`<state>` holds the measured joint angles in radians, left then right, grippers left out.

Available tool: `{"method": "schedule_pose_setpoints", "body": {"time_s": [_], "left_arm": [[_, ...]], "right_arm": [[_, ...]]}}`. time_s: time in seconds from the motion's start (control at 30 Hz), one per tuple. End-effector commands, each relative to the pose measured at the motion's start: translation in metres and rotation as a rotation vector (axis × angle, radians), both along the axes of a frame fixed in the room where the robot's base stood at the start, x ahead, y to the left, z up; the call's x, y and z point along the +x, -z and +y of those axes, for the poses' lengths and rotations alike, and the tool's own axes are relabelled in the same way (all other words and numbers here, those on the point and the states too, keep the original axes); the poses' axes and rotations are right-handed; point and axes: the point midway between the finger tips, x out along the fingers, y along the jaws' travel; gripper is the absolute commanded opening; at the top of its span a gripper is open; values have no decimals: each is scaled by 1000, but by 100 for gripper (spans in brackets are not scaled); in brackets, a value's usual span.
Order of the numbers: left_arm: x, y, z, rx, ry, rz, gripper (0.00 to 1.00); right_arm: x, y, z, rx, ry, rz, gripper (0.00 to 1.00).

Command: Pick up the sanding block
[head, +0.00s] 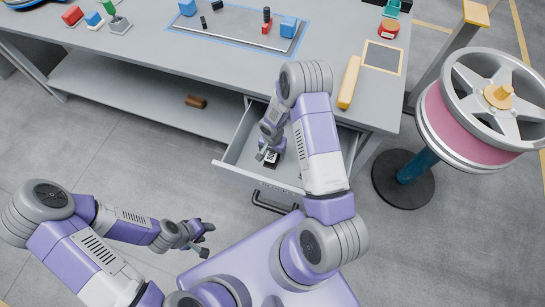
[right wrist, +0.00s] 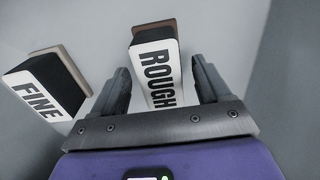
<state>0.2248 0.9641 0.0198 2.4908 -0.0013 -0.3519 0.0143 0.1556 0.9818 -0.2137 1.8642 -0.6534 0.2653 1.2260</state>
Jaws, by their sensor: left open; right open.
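Two sanding blocks lie in the open drawer (head: 228,168). In the right wrist view, one block (right wrist: 158,70) has a white face reading "ROUGH" and a dark body. The other block (right wrist: 45,90), at left, reads "FINE". My right gripper (right wrist: 160,66) is open, with its fingers to either side of the "ROUGH" block; contact cannot be told. In the head view, my right gripper (head: 266,155) reaches down into the drawer and partly hides the blocks. My left gripper (head: 206,240) is open and empty, above the floor in front of the workbench.
The workbench (head: 140,35) holds a blue-edged tray (head: 230,37) with small parts, a yellow bar (head: 349,82) and a red button (head: 389,29). A brown cylinder (head: 196,102) lies on the lower shelf. A wheel on a stand (head: 490,105) is at right. Drawer walls surround my right gripper.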

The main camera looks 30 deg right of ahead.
Motion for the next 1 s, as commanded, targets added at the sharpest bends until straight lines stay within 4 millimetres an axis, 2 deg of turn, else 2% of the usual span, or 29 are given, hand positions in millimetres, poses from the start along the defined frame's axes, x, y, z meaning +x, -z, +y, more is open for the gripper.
{"method": "schedule_pose_setpoints", "body": {"time_s": [0.03, 0.1, 0.4, 0.8, 1.0], "left_arm": [[0, 5, 0, 0, 0, 0, 45], [0, 7, 0, 0, 0, 0, 45], [0, 7, 0, 0, 0, 0, 45], [0, 7, 0, 0, 0, 0, 45], [0, 7, 0, 0, 0, 0, 45]], "right_arm": [[0, 10, 0, -1, 0, 1, 77], [0, 17, 0, 0, 0, 0, 77], [0, 19, 0, 0, 0, -1, 77], [0, 19, 0, 0, 0, -1, 18], [0, 18, 0, 0, 0, -1, 18]]}}
